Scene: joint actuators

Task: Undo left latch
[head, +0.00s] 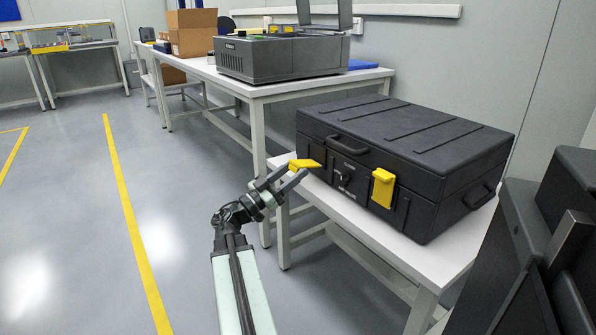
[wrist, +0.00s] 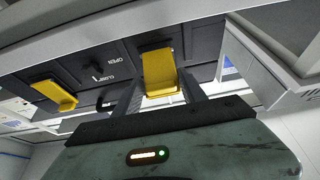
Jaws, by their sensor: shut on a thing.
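A closed black case (head: 405,140) lies on a white table, with two yellow latches on its front. The left latch (head: 304,163) sticks out from the front face, at the end of my gripper (head: 294,177). My gripper is shut on this latch; in the wrist view the latch (wrist: 159,70) shows between the two dark fingers. The right latch (head: 383,188) stands upright against the case front; it also shows at the left of the wrist view (wrist: 54,95). A small dark switch (wrist: 97,75) with OPEN and CLOSE labels sits between the latches.
The white table (head: 375,236) bears the case close to its front edge. A second table (head: 262,90) behind holds a grey open-lidded box (head: 285,58) and cardboard boxes (head: 192,32). Dark equipment (head: 530,240) stands at the right. The floor at left is clear.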

